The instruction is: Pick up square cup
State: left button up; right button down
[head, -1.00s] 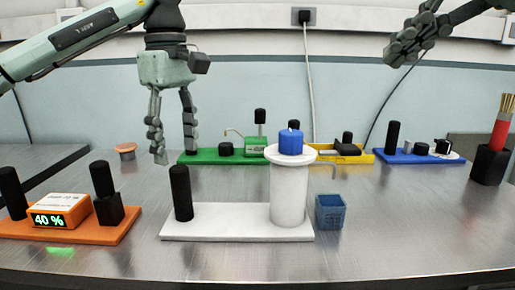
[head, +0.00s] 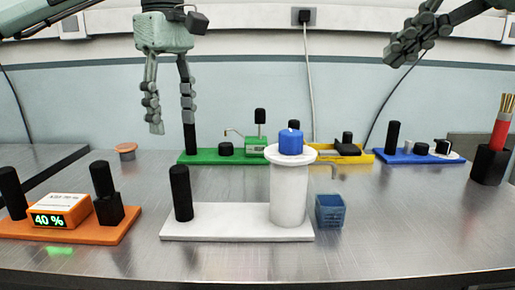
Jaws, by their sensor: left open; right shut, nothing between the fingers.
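The square cup (head: 330,211) is a small blue open-topped box. It stands on the metal table just right of the white module's tall cylinder, with a narrow gap between them. My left gripper (head: 171,128) is open and empty, fingers pointing down, high at the upper left, well away from the cup. My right gripper (head: 392,56) is shut and empty at the upper right, raised above the table and also apart from the cup. The inside of the cup shows only in part.
The white module (head: 230,222) bears a black post and a white cylinder (head: 289,195) topped by a blue piece (head: 291,142). An orange module (head: 110,235) is at left; green (head: 190,157), yellow (head: 361,158) and blue (head: 400,158) modules line the back. The right front table is clear.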

aim_at(330, 208)
jog(key=k, duration=1.5)
